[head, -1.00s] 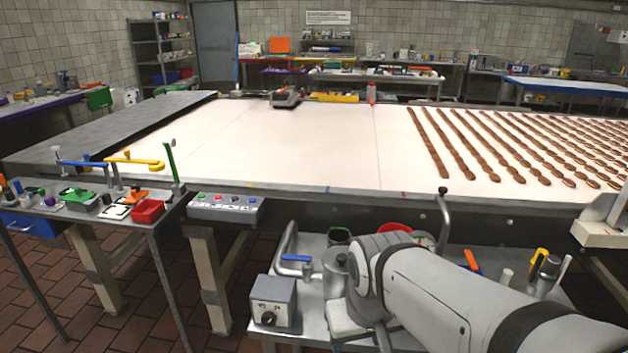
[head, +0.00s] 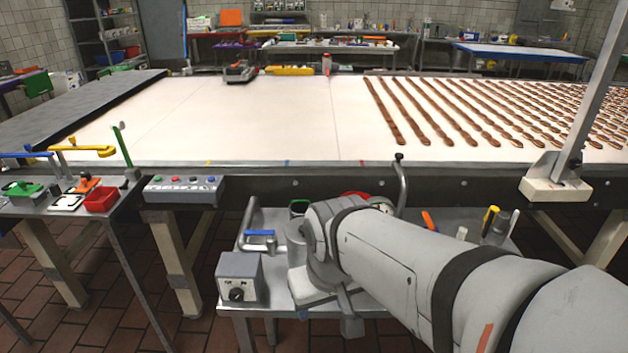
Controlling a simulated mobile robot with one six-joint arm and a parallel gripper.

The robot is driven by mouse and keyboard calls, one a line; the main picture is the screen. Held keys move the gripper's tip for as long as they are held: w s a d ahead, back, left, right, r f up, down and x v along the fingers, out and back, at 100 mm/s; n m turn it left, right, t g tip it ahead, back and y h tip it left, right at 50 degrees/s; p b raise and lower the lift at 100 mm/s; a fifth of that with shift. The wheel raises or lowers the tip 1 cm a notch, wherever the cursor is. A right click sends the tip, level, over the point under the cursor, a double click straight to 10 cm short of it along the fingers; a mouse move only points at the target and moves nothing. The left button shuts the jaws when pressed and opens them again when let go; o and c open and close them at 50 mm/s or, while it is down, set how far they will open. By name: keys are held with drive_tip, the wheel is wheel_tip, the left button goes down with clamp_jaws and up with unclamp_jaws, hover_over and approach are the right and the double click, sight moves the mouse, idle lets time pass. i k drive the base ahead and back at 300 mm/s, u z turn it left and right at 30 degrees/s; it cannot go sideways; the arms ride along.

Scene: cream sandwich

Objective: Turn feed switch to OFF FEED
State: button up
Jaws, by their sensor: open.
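A grey box with a black rotary knob (head: 237,294) stands on the left front corner of the metal side table, with its knob facing me. It looks like the feed switch. Its markings are too small to read, so I cannot tell the knob's position. My gripper (head: 328,296) is at the end of my arm, over the side table to the right of the box and apart from it. It is open, with nothing seen between its jaws. My wrist hides much of it and its fingertips are not clear.
A panel with coloured buttons (head: 183,188) is on the conveyor's front edge. A bent pipe with a blue handle (head: 259,233) rises behind the box. Tools stand at the side table's right. A white block with a post (head: 556,188) is at right.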

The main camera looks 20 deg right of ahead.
sight(237, 296)
drive_tip(key=z, duration=0.85)
drive_tip(key=k, duration=1.45)
drive_tip(key=u, duration=0.7)
drive_tip(key=i, duration=1)
drive_tip(key=u, duration=0.05)
